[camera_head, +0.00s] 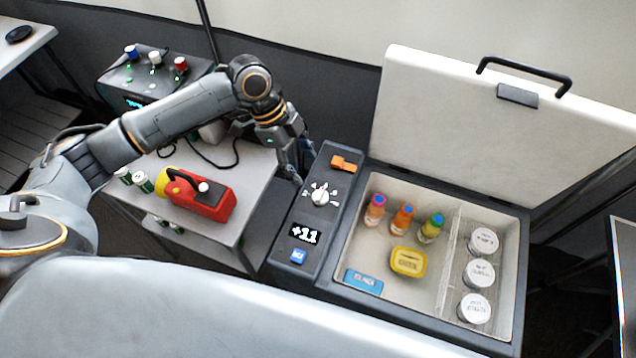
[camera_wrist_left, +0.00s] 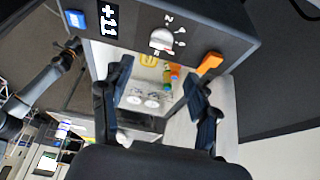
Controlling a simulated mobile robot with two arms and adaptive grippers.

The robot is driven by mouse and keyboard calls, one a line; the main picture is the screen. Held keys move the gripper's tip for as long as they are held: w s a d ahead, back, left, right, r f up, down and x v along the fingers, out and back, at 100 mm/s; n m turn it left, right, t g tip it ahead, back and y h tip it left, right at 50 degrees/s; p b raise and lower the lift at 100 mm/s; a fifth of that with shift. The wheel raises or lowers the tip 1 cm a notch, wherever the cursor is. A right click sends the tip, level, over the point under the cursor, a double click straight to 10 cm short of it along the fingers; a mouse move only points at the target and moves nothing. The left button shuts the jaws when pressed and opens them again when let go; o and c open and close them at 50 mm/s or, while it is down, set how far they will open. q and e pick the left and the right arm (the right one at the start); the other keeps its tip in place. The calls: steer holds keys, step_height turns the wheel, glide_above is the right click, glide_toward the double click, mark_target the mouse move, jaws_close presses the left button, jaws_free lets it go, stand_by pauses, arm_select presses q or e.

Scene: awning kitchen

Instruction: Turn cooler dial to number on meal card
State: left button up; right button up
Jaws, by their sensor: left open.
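The cooler dial (camera_head: 320,194) is a white knob with marks around it on the cooler's dark side panel (camera_head: 283,222). The dial also shows at the top of the left wrist view (camera_wrist_left: 162,40). A display (camera_head: 304,234) on the panel reads +11. My left gripper (camera_head: 294,171) is beside the panel, up and left of the dial in the head view. In the left wrist view its two fingers (camera_wrist_left: 157,75) are apart and empty, with the dial beyond them. I cannot make out a meal card in either view.
An orange latch (camera_head: 343,163) and a blue button (camera_head: 297,257) flank the dial and display. The cooler lid (camera_head: 490,135) stands open; bottles, a yellow tub (camera_head: 408,262) and white-lidded jars are inside. A side table (camera_head: 245,165) holds a red-yellow device (camera_head: 205,196). A grey arm (camera_wrist_left: 40,88) shows at left in the wrist view.

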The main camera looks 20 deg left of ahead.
mark_target(320, 193)
arm_select(q)
steer(key=x, duration=0.8)
steer(key=shift+f, duration=0.1)
steer(key=shift+d+f, duration=0.2)
steer(key=shift+f, duration=0.2)
steer(key=shift+d+f, duration=0.1)
steer(key=shift+f, duration=0.2)
arm_select(e)
steer(key=shift+w+a+r, duration=0.2)
steer(key=shift+w+a, duration=0.05)
steer(key=shift+w, duration=0.25)
arm_select(q)
steer(key=shift+c, duration=0.5)
arm_select(e)
steer(key=shift+s, duration=0.2)
arm_select(q)
steer(key=c, duration=1.1)
arm_select(e)
steer(key=shift+s+d, duration=0.1)
steer(key=shift+s, duration=0.15)
